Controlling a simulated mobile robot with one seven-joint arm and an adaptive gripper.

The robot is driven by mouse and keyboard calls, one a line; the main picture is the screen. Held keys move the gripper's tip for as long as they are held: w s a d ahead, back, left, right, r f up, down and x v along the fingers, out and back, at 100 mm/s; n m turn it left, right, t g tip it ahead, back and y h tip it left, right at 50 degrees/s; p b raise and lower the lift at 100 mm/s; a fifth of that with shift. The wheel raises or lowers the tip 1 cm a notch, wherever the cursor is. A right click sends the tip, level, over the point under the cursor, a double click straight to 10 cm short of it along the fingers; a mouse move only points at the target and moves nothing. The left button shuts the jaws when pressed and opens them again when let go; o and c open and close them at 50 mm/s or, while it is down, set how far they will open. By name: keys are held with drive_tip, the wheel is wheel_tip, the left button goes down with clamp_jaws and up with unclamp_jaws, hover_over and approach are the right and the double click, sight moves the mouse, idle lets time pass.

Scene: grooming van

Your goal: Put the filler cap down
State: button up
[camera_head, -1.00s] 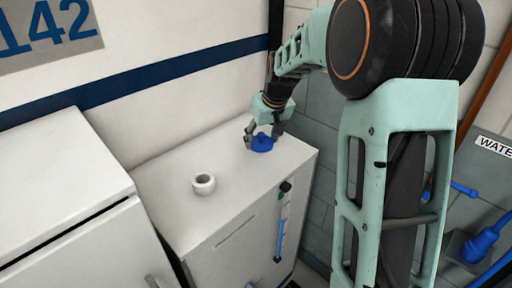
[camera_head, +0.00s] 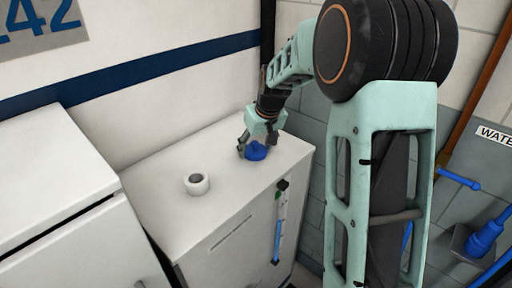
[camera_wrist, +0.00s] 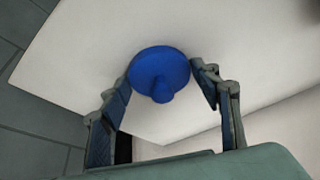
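The blue filler cap (camera_head: 256,152) is a round disc with a knob. It is at the white cabinet top (camera_head: 228,178), toward its back right; I cannot tell whether it touches the surface. My gripper (camera_head: 257,147) points down at it from above. In the wrist view the cap (camera_wrist: 160,70) sits between my fingertips (camera_wrist: 161,73), its knob toward the camera. The fingertips are at opposite edges of the disc, shut on it. The cap's underside is hidden.
A taller white unit (camera_head: 55,185) is at the left. The wall is behind the cabinet. A blue and green item (camera_head: 279,222) hangs on the cabinet front. Room is free around the cap.

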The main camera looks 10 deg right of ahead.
drive_tip(key=shift+o, duration=1.3)
drive_tip(key=shift+r, duration=0.1)
drive_tip(key=shift+r, duration=0.3)
drive_tip(key=v, duration=1.1)
drive_tip(key=shift+s+r, duration=0.2)
drive_tip(key=shift+r, duration=0.1)
